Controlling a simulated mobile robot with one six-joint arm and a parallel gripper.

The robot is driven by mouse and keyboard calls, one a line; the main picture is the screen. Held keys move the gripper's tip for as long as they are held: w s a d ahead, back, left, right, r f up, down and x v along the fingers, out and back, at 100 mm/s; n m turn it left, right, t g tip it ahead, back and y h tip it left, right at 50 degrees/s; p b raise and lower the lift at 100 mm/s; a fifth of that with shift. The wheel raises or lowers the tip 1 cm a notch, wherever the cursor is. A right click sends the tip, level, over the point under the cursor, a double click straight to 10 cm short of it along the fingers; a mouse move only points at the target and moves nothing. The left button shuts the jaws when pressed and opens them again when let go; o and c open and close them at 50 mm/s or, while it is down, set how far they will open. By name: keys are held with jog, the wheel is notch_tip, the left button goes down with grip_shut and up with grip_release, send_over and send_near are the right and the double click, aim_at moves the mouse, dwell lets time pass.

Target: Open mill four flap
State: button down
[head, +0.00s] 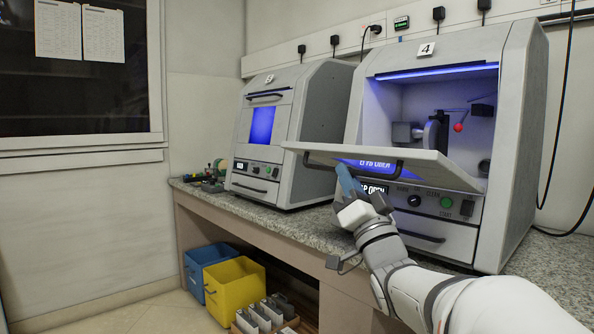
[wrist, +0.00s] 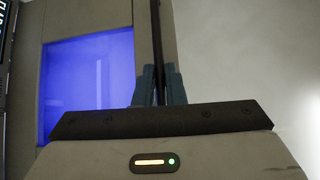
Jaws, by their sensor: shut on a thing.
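Mill four (head: 519,120), marked with a "4" plate, stands on the counter at the right in the head view. Its flap (head: 440,167) is swung out from the front, sloping, and the blue-lit chamber behind it is exposed. My gripper (head: 346,178) is at the flap's dark bar handle (head: 398,167), below the flap. In the wrist view my fingers (wrist: 159,88) are shut on the dark handle bar (wrist: 157,45), beside the flap's blue window (wrist: 90,90). A display below the flap, partly hidden by my gripper, appears to read "FLAP OPEN".
A similar mill (head: 315,130) with its flap closed stands to the left on the granite counter (head: 320,222). A blue bin (head: 205,260), a yellow bin (head: 233,290) and a box of grey items are on the floor below. Cables hang at the right.

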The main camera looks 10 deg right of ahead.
jog(key=shift+f+h+b, duration=0.3)
jog(key=shift+f+b, duration=0.05)
jog(key=shift+f, duration=1.25)
jog(key=shift+d, duration=0.1)
jog(key=c, duration=1.8)
grip_release()
jog(key=shift+w+d+f+m, duration=0.1)
jog(key=shift+m, duration=0.2)
jog(key=o, duration=0.3)
jog(key=a+p+v, duration=0.1)
jog(key=v, duration=0.6)
jog(key=shift+s+d+f, duration=0.2)
jog(key=shift+s+d, duration=0.15)
jog(key=shift+d, duration=0.15)
